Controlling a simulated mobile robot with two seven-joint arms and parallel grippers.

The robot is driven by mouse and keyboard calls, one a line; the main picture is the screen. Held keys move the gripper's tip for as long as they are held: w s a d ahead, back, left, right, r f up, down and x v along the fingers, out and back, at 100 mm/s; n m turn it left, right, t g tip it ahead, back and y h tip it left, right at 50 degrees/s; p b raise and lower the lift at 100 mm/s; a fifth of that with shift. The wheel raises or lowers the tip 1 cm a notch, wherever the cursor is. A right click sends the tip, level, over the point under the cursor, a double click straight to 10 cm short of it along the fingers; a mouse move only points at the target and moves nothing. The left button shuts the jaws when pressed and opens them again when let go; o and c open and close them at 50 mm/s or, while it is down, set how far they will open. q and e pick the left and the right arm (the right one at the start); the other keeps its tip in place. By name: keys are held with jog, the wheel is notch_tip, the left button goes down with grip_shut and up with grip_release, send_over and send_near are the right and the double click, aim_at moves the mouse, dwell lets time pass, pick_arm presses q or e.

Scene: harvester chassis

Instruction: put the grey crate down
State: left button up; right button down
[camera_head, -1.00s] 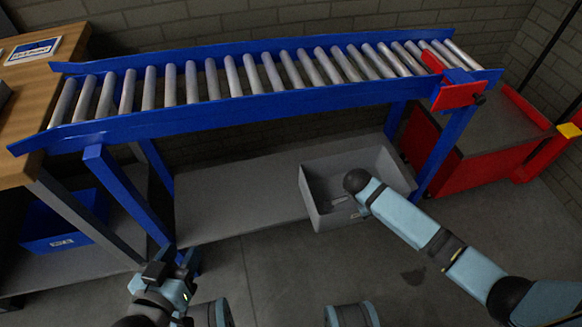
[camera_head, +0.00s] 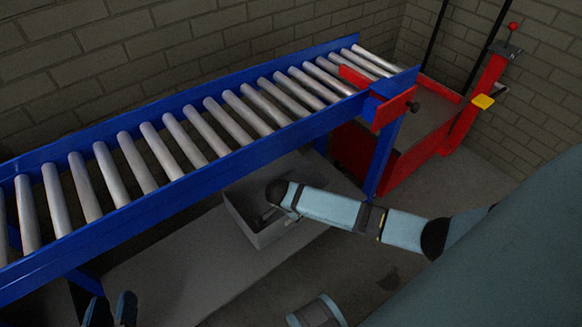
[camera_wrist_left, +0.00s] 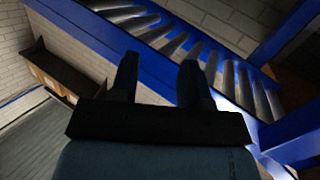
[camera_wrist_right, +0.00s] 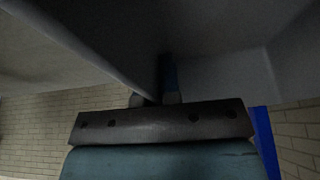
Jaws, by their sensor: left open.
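The grey crate (camera_head: 284,234) is under the roller conveyor, at the right end of the low grey shelf. My right arm reaches to it from the right. My right gripper is mostly hidden in the head view. In the right wrist view the fingers of my right gripper (camera_wrist_right: 155,88) are close together on the crate's grey wall (camera_wrist_right: 225,30), partly hidden by it. I cannot tell whether the crate's bottom touches the shelf. My left gripper (camera_head: 112,308) is open and empty at the lower left, and its two spread fingers show in the left wrist view (camera_wrist_left: 158,75).
The blue-framed roller conveyor (camera_head: 190,182) runs above the crate, with a blue leg (camera_head: 382,155) right of it. The low grey shelf (camera_head: 170,262) is bare left of the crate. A red cart (camera_head: 400,150) stands beyond the conveyor's right end.

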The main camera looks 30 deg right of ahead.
aim_at(296, 225)
jog(key=shift+f, duration=0.9)
notch_tip(296, 225, down, 4)
jog(key=shift+w+r+b, duration=0.1)
jog(key=shift+r+b, duration=0.05)
jog(key=shift+b, duration=0.95)
pick_arm(q)
jog(key=r, duration=0.1)
jog(key=d+r+t+h, duration=0.1)
jog(key=r, duration=0.1)
jog(key=r+t, duration=0.1)
jog(key=shift+w+d+r+h, duration=0.1)
jog(key=shift+d+r+h, duration=0.2)
jog(key=shift+h, duration=0.1)
pick_arm(e)
jog(key=c, duration=1.3)
grip_release()
